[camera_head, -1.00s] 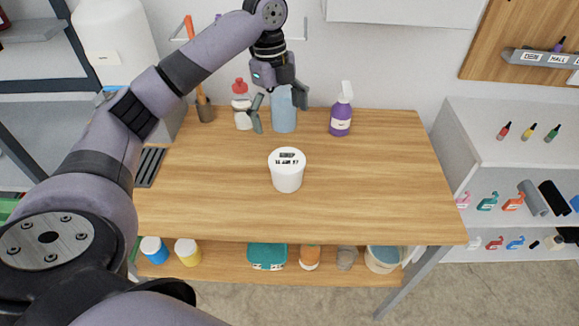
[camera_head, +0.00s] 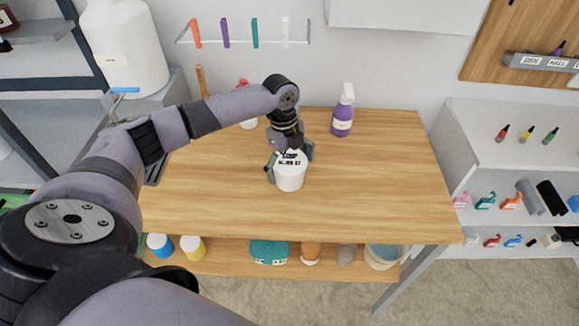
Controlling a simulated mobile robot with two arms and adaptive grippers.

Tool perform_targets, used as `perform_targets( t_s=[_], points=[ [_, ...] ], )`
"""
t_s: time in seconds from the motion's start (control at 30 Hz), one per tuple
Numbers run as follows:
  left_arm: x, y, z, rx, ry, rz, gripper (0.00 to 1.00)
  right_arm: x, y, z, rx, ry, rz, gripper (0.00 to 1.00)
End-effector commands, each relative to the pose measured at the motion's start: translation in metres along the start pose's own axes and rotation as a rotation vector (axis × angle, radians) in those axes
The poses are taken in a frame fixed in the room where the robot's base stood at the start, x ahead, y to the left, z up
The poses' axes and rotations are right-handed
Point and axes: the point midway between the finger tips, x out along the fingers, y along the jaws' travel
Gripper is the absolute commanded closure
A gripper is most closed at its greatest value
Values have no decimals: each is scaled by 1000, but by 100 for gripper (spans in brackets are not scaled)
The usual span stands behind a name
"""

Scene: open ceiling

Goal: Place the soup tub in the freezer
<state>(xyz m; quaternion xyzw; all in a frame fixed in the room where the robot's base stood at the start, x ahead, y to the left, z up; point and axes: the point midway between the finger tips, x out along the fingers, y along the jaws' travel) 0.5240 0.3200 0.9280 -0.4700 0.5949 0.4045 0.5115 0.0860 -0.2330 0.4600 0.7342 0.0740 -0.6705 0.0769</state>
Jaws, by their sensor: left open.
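The soup tub (camera_head: 290,178) is a white round tub with dark lettering on its lid. It stands upright on the wooden table (camera_head: 385,200), near the middle. My left gripper (camera_head: 290,166) is at the tub from behind and above, with its open fingers on either side of the tub's upper part. I cannot tell whether the fingers touch it. My right gripper is not in view. No freezer can be made out in this view.
A purple spray bottle (camera_head: 342,115) stands behind the tub to the right. A red-topped bottle (camera_head: 247,122) is partly hidden behind my arm. The lower shelf (camera_head: 222,256) holds several jars and tubs. The table's right side is clear.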

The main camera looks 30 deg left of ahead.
Motion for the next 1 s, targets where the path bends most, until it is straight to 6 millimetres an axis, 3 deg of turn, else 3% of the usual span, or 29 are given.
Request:
perform_targets(
  t_s=[0.13, 0.4, 1.0],
  points=[
    [14, 0, 0, 0, 0, 1, 5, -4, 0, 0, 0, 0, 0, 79],
    [17, 0, 0, 0, -1, -1, 6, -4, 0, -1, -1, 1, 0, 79],
    [17, 0, 0, 0, -1, 0, 46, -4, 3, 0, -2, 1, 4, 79]
  ],
)
